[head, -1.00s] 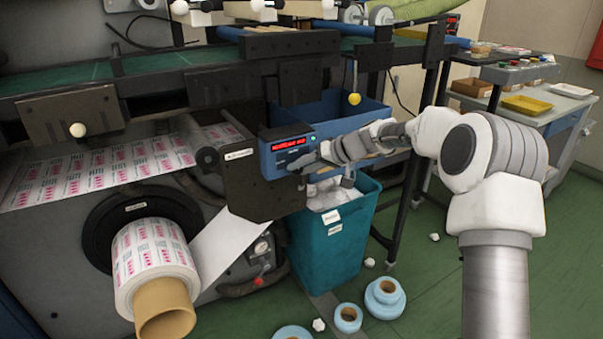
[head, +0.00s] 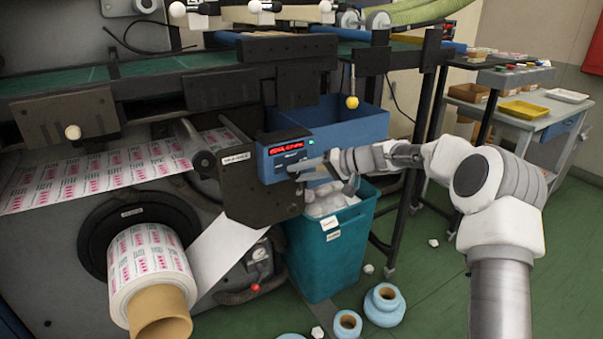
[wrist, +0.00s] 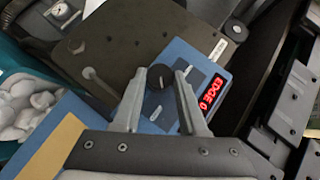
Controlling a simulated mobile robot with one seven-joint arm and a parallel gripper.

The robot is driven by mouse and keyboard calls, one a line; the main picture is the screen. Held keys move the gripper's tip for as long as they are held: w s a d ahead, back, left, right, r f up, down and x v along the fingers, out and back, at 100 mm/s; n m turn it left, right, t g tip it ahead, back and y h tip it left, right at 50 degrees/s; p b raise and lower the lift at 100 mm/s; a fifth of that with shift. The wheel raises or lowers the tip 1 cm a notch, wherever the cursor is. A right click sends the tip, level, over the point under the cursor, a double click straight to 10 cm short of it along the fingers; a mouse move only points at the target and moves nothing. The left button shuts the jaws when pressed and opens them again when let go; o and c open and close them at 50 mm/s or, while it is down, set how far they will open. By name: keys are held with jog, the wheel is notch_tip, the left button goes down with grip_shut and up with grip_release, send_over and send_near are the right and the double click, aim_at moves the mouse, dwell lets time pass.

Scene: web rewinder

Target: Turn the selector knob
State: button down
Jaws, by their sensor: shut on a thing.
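The selector knob (wrist: 160,76) is a small black round knob on a blue control panel (wrist: 153,123) with a lit red display (wrist: 198,104). My gripper (wrist: 160,75) is shut on the knob, one grey finger on each side of it in the wrist view. In the head view the panel (head: 271,173) is fixed beside a dark bracket plate, and my gripper (head: 306,168) reaches it from the right. The knob is hidden by my gripper there.
A teal bin (head: 325,256) of white scraps stands below the panel. A printed web roll (head: 150,268) is at lower left. Blue tape rolls (head: 384,306) lie on the green floor. A side table (head: 530,115) with trays is at right.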

jog(key=shift+c, duration=2.2)
grip_release()
jog(key=shift+d, duration=0.1)
jog(key=p+v, duration=0.2)
jog(key=v, duration=1.5)
jog(key=shift+p, duration=0.3)
jog(key=shift+s+d, duration=0.1)
jog(key=shift+s, duration=0.05)
